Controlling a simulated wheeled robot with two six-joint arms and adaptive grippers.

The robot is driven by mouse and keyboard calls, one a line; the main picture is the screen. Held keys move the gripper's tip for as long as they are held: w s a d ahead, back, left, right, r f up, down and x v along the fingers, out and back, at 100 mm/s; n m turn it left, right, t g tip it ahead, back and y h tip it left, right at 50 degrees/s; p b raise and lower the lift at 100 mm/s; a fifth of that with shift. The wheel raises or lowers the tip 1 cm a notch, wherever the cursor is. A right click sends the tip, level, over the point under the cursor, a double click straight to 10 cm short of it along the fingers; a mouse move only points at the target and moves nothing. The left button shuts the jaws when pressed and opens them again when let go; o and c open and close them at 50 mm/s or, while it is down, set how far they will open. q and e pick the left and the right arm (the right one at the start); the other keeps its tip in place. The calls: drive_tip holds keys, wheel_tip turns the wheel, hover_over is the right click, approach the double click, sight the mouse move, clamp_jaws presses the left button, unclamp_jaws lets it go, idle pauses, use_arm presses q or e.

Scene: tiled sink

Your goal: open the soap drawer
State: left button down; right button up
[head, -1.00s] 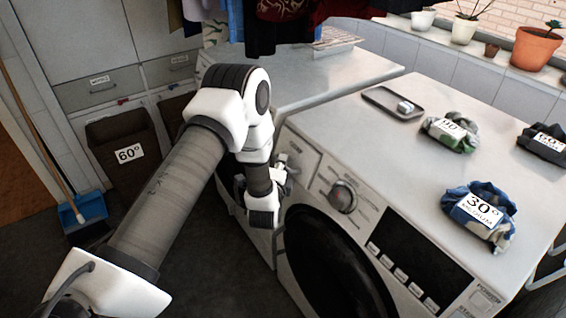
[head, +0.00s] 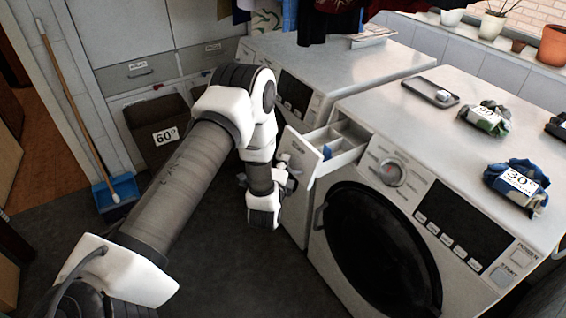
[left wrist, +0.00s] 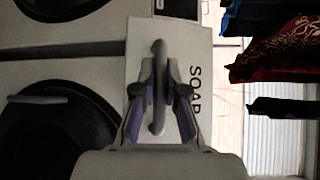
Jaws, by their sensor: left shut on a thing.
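The soap drawer (head: 342,147) stands pulled out from the upper left of the near washing machine (head: 318,222), and its pale inner compartments show, with a small blue part inside. Its front panel (head: 301,153) faces my left gripper (head: 282,181). In the left wrist view, the panel (left wrist: 185,50) carries the word SOAP and a grey upright handle (left wrist: 158,70). My left gripper (left wrist: 160,110) is shut on this handle, with a finger on each side of it. My right gripper is in neither view.
A second washing machine (head: 310,65) stands behind. Labelled cloth bundles (head: 517,183) and a dark tray (head: 430,92) lie on the near machine's top. Left are a 60° basket (head: 160,150), a broom (head: 75,100) and a blue dustpan (head: 117,190). Clothes hang above.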

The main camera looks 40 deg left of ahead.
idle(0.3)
use_arm(q)
drive_tip(key=c, duration=1.2)
unclamp_jaws()
drive_tip(key=v, duration=1.2)
